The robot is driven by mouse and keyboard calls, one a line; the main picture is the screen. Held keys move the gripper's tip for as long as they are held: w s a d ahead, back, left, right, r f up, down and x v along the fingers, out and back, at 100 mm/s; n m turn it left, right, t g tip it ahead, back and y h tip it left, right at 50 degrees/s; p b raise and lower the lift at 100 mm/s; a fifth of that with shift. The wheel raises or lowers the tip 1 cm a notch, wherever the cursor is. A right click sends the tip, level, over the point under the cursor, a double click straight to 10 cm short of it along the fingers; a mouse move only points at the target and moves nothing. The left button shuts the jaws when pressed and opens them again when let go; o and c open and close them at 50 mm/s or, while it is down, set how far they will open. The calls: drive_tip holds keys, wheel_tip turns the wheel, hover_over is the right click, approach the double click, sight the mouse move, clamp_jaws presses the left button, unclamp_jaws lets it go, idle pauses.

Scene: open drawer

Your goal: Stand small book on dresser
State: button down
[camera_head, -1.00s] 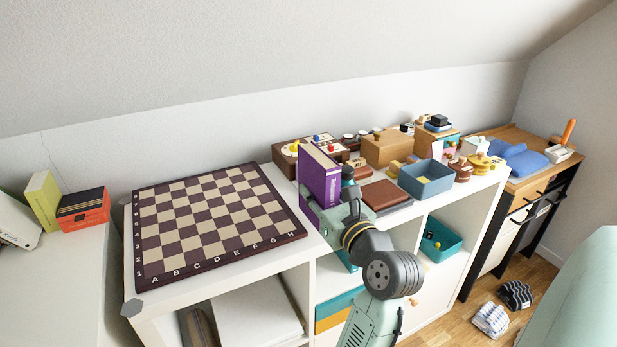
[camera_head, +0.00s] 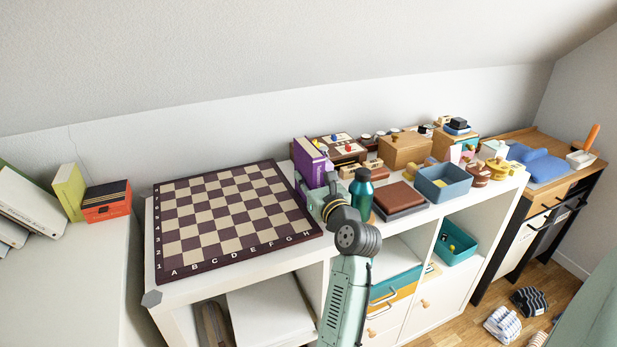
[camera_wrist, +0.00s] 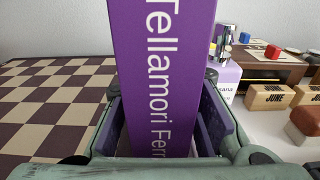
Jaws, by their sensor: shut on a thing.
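A purple book (camera_head: 309,163) with white lettering stands upright in my gripper (camera_head: 318,198). In the wrist view the book's spine (camera_wrist: 163,70) fills the middle, with my gripper's fingers (camera_wrist: 165,135) closed on both sides of it. The book is over the white dresser-like unit (camera_head: 285,258), between the chessboard (camera_head: 235,215) and the teal bottle (camera_head: 361,190). Its lower end is hidden by my gripper, so I cannot tell whether it touches the top.
Right of the bottle are a brown box (camera_head: 400,197) and a blue-grey bin (camera_head: 443,183). Behind are a wooden box (camera_head: 405,149) and game pieces. A wooden-topped cabinet (camera_head: 568,168) stands at the right. An orange box (camera_head: 107,201) and books stand at the left.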

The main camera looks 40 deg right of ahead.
drive_tip(key=shift+f, duration=0.1)
drive_tip(key=c, duration=1.7)
unclamp_jaws()
drive_tip(key=shift+f, duration=0.1)
drive_tip(key=o, duration=0.4)
